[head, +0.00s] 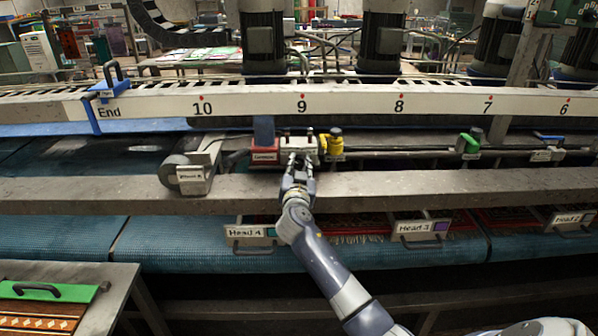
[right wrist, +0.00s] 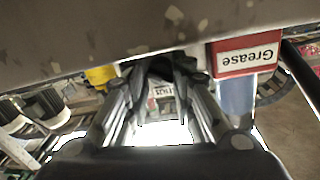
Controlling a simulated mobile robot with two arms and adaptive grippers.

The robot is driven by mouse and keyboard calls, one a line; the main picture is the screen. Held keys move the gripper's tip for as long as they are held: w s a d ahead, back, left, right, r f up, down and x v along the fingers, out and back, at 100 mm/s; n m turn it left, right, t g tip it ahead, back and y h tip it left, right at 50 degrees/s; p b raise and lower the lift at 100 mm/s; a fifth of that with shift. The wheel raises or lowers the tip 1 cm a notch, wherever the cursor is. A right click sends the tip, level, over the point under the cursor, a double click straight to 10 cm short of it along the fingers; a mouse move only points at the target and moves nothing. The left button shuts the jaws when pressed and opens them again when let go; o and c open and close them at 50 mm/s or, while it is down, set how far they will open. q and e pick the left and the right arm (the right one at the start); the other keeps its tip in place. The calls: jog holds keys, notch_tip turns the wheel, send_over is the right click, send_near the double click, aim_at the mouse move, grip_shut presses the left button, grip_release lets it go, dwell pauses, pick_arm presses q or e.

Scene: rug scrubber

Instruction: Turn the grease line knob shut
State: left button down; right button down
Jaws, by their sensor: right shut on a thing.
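My right gripper (head: 299,160) reaches up from below to a pale valve block (head: 298,144) on the line behind the grey beam. Its fingers are closed in around a small dark knob, which I take for the grease line knob; it shows between the fingertips in the right wrist view (right wrist: 160,68). The fingers hide much of it, so its turned position cannot be told. The red grease box (head: 264,158) is just left of the block; its "Grease" label shows upside down in the right wrist view (right wrist: 247,59). My left gripper is not in view.
A yellow valve (head: 333,142) sits close to the right of the block. A green handle (head: 469,143) is farther right along the pipe. The grey beam (head: 420,185) runs across in front, close to my wrist. A roller bracket (head: 194,178) stands at left.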

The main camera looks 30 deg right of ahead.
jog(key=m+b, duration=0.1)
jog(key=b, duration=0.1)
jog(key=m+b, duration=0.2)
jog(key=b, duration=0.1)
jog(key=m+b, duration=0.2)
jog(key=shift+f, duration=0.25)
jog(key=m+b, duration=0.2)
jog(key=shift+r+m+y, duration=0.15)
jog(key=shift+m+y, duration=0.15)
jog(key=shift+r+m+b, duration=0.15)
jog(key=shift+m+b, duration=0.4)
jog(key=shift+m, duration=0.75)
jog(key=shift+r, duration=0.1)
jog(key=c, duration=1.4)
grip_release()
jog(key=shift+o, duration=0.2)
